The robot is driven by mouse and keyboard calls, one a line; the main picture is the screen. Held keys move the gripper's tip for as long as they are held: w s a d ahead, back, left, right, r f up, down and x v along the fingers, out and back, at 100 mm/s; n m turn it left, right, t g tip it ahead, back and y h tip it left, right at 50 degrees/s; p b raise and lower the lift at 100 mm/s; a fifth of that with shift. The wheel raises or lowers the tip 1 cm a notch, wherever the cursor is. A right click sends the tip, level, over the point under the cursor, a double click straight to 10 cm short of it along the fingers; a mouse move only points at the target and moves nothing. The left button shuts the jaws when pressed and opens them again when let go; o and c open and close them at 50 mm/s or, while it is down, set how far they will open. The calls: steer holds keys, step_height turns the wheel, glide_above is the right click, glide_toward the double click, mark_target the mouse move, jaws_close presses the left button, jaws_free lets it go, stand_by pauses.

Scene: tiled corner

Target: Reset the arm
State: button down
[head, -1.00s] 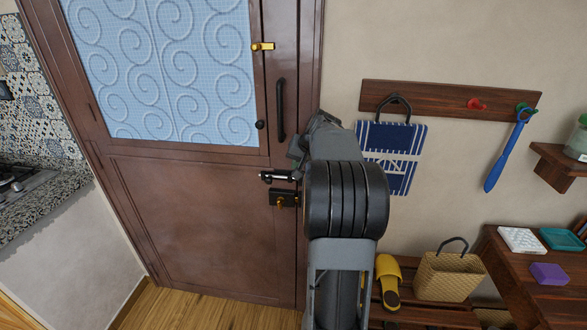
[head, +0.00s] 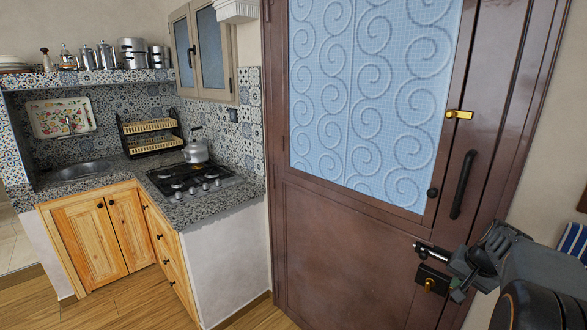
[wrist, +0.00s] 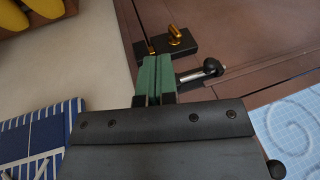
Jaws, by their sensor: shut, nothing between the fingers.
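My gripper (wrist: 152,78) shows in the wrist view with its two green finger pads pressed together and nothing between them. The fingers point toward the dark lock box (wrist: 165,48) with its brass knob on the brown door (wrist: 240,30). A metal bolt (wrist: 193,75) with a black knob end is just right of the fingers. In the head view my arm comes in at the lower right, close to the bolt (head: 432,247) and the lock box (head: 432,284). I cannot tell whether the fingers touch either one.
The door (head: 350,250) looks closed, with a black handle (head: 462,185) and a brass latch (head: 459,114). A kitchen counter (head: 205,205) with a stove (head: 190,182) is at the left. Wooden floor (head: 125,305) lies open in front. A blue striped bag (wrist: 40,140) hangs near my gripper.

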steer(key=s+a+n, duration=0.4)
steer(key=s+a, duration=0.3)
steer(key=a, duration=0.6)
steer(key=s+a+n, duration=0.4)
steer(key=s+a, duration=0.3)
steer(key=a, duration=0.5)
steer(key=shift+a+f+n, duration=0.3)
steer(key=shift+a+n, duration=0.1)
